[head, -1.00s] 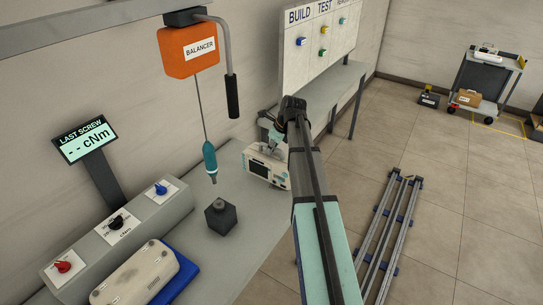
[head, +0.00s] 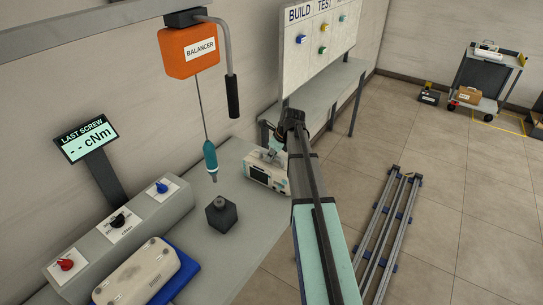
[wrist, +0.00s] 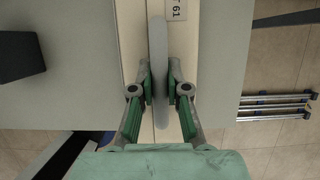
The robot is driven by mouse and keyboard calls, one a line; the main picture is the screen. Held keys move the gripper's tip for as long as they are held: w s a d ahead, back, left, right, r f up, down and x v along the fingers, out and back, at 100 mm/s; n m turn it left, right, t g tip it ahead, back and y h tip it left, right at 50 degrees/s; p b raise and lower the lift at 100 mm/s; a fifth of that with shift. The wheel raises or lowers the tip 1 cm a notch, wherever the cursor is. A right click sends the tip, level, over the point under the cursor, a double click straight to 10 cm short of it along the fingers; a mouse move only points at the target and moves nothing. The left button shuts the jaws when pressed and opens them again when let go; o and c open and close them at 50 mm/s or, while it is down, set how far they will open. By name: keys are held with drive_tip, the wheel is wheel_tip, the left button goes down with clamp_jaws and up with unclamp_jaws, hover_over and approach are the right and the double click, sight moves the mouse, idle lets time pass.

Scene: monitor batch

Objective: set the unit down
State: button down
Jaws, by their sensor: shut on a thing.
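The unit is a white monitor (head: 266,177) with a small dark screen, upright at the far end of the grey bench (head: 228,180). My gripper (wrist: 159,80) is shut on the monitor's grey top handle (wrist: 157,35), with one finger on each side. In the wrist view the white casing (wrist: 187,60) lies below the fingers and bears a label ending in 61. In the head view my arm covers the monitor's right side. I cannot tell whether its base touches the bench.
A dark block (head: 221,213) stands nearer on the bench, beneath the hanging teal screwdriver (head: 210,158). A white casing (head: 140,275) lies on a blue mat (head: 184,277) at the near end. Rails (head: 390,220) lie on the floor to the right.

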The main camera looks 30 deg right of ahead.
drive_tip(key=c, duration=1.2)
unclamp_jaws()
drive_tip(key=shift+o, duration=0.2)
drive_tip(key=b+v, duration=0.2)
drive_tip(key=v, duration=1)
drive_tip(key=shift+r+b, duration=0.2)
drive_tip(key=shift+b, duration=0.1)
